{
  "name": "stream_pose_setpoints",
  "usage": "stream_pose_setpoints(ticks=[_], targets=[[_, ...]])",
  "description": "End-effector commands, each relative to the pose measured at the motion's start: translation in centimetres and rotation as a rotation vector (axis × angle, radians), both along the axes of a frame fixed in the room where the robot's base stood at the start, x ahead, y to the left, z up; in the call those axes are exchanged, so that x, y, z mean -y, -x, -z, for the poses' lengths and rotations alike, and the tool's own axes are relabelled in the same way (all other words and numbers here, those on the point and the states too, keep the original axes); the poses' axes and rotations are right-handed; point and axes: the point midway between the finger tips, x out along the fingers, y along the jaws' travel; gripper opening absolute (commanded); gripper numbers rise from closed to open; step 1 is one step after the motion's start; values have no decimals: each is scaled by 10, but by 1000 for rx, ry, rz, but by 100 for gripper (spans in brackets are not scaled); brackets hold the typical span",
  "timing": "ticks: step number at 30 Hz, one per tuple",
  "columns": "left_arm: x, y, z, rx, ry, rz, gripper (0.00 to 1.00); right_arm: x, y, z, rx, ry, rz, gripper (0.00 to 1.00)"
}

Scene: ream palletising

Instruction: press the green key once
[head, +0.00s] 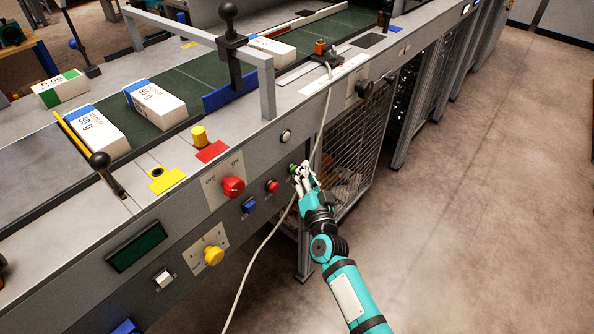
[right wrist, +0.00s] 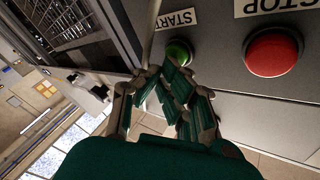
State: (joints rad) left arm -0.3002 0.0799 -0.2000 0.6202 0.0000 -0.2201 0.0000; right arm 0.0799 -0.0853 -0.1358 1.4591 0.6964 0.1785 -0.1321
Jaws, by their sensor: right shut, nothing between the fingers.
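The green key (head: 293,168) is a round button on the front panel of the machine, partly hidden by my right gripper in the head view. In the right wrist view the green key (right wrist: 178,51) sits beside a START label. My right gripper (head: 302,175) is shut and empty, with its fingertips right in front of the key. In the right wrist view the fingertips of the gripper (right wrist: 174,76) show just below the key. I cannot tell whether they touch it. My left gripper is not in view.
A red button (right wrist: 272,52) under a STOP label is right next to the key; it also shows in the head view (head: 272,186). A red rotary knob (head: 233,187), a blue button (head: 249,205) and a yellow knob (head: 213,255) lie further left. A pale cable (head: 262,243) hangs close to my gripper.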

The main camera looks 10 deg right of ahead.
Motion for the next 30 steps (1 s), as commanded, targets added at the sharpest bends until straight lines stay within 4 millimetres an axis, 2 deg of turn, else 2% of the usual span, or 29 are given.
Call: stream_pose_setpoints(ticks=[30], targets=[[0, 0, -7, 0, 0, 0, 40, 13, 17, 0, -1, 0, -1, 0]])
